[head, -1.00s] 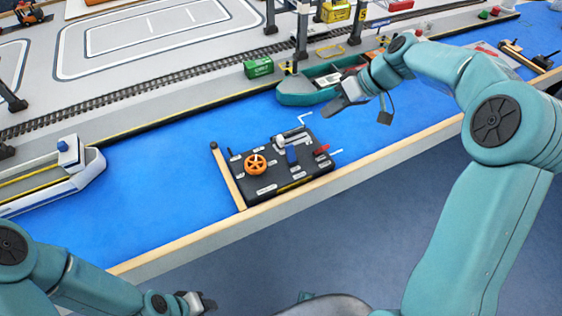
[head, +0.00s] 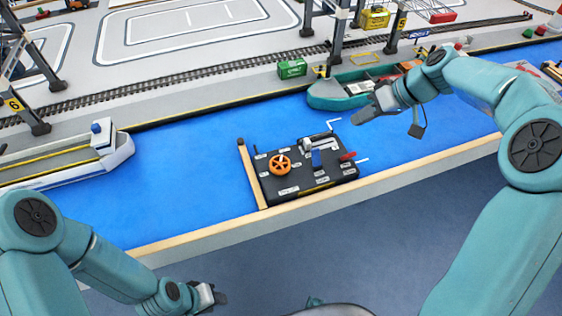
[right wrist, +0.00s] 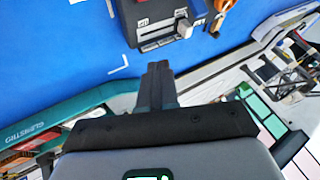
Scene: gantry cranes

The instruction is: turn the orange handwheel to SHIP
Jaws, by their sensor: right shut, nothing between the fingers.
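The orange handwheel (head: 279,164) is on the left part of a black control panel (head: 290,188) with several small white labels, too small to read. A blue lever (head: 317,158), a grey lever and a red lever (head: 347,156) are on the panel's right part. My right gripper (head: 362,114) is shut and empty, above the blue surface behind and right of the panel, apart from the wheel. In the right wrist view its shut fingers (right wrist: 158,78) point toward the panel; an orange part (right wrist: 222,18) shows at the top edge. My left gripper (head: 214,296) is low at the front, away from the panel.
A green ship (head: 340,92) lies behind my right gripper, and a white ship (head: 95,158) is at the left. A wooden strip (head: 252,175) stands along the panel's left side. Crane legs (head: 338,40) rise at the back. Blue surface around the panel is clear.

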